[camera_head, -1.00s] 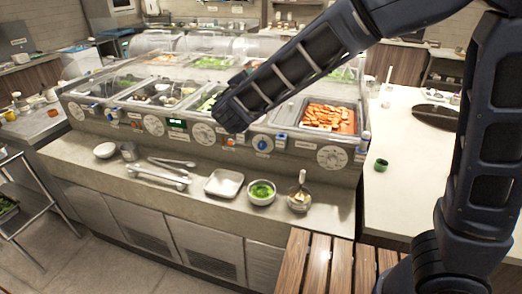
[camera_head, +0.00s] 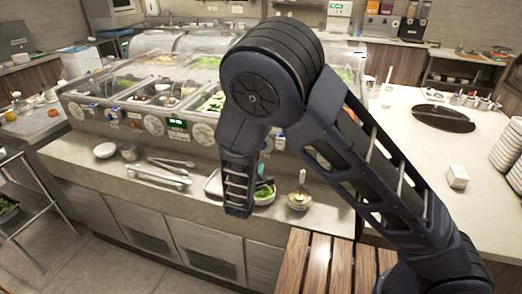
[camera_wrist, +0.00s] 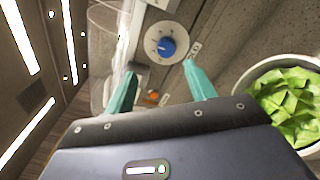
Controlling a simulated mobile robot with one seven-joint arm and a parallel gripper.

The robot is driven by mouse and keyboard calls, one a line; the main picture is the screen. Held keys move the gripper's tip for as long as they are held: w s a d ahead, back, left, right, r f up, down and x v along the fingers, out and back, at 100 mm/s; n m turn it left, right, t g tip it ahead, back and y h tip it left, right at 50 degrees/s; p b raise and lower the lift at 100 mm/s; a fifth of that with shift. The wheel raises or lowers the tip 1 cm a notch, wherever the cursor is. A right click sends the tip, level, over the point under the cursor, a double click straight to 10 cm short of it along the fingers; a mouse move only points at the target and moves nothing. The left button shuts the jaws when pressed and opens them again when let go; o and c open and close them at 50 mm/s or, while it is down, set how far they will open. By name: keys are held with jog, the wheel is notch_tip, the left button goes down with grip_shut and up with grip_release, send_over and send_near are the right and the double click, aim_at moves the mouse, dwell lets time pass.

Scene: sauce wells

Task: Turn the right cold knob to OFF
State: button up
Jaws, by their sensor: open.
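In the wrist view a blue knob (camera_wrist: 167,46) sits on a round white dial (camera_wrist: 152,42) with dark marks. Its pointer setting is too small to read. My gripper (camera_wrist: 160,69) is open, its two teal fingers apart and empty, with the knob beyond the gap between their tips. I see no contact with the knob. In the head view my arm covers the right part of the counter's front panel, and I cannot make out the gripper there. A white dial (camera_head: 203,133) shows left of the arm. I cannot tell which knob the wrist view shows.
An orange button (camera_wrist: 153,96) lies near the left finger. A bowl of green leaves (camera_wrist: 290,95) is close on the right; in the head view it (camera_head: 264,193) stands on the ledge beside a steel bowl (camera_head: 299,200). A tong pair (camera_head: 158,177) lies farther left.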

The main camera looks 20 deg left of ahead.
jog(key=w+a+f, duration=0.1)
jog(key=w, duration=0.9)
jog(key=shift+w+f, duration=0.2)
jog(key=shift+w, duration=0.2)
jog(key=c, duration=1)
